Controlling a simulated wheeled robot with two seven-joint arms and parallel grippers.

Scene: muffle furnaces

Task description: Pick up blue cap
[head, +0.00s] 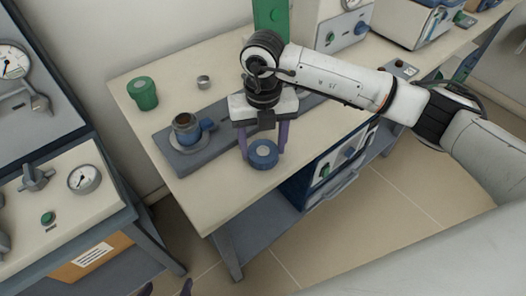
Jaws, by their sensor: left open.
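The blue cap (263,154) is a short, round blue piece with a pale centre, at the front edge of the cream bench. My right gripper (263,153) reaches down over it from above, with one purple finger on each side of the cap. The fingers are apart by about the cap's width, and I cannot tell whether they press on it. My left gripper (166,290) shows only as dark fingertips at the bottom edge, apart and empty, far from the cap.
A grey base with a metal cup (186,130) stands left of my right gripper. A green container (143,93) and a small metal cup (204,82) are behind. A gauge panel (84,179) stands at left. White equipment (343,28) is at the back right.

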